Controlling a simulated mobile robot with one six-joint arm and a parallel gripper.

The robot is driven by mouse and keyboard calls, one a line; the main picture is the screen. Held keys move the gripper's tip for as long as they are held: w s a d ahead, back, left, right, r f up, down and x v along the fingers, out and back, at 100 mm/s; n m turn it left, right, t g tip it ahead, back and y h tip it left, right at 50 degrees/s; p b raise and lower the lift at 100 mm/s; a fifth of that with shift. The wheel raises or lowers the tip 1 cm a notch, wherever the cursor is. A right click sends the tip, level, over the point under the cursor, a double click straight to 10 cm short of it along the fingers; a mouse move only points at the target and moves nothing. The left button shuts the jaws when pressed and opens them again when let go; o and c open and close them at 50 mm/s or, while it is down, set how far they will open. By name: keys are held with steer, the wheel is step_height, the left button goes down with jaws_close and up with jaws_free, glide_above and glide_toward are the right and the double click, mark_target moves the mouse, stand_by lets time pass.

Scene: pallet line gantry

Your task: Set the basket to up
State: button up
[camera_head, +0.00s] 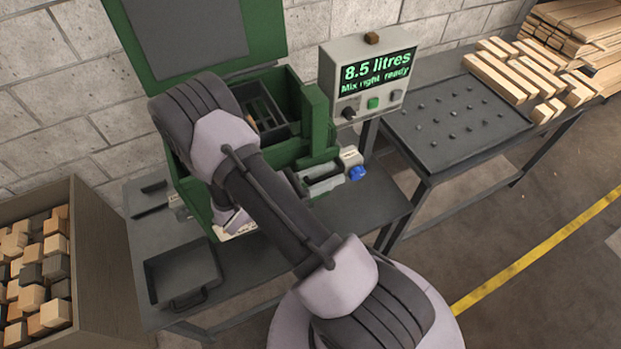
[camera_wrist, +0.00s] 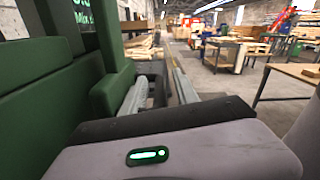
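The basket (camera_head: 268,122), a dark tray-like frame with dividers, sits inside the open green machine (camera_head: 315,118) in the head view. My arm hides part of the machine. My gripper (camera_head: 325,179) is low at the machine's right front side, beside a blue knob (camera_head: 357,173) and a small pale labelled block (camera_head: 350,157). In the wrist view two grey fingers of my gripper (camera_wrist: 160,85) point forward with a gap between them. The gripper looks open. I cannot tell whether anything lies between the fingers.
A display box (camera_head: 367,75) reads "8.5 litres, Mix right ready". A dark tray (camera_head: 183,272) lies on the bench at left. A crate of wood blocks (camera_head: 95,275) stands at far left. A side table (camera_head: 450,125) carries wood strips. Floor at right is open.

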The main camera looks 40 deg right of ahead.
steer(key=p+v, duration=0.1)
steer(key=v, duration=1.6)
steer(key=shift+a, duration=0.2)
steer(key=shift+s, duration=0.1)
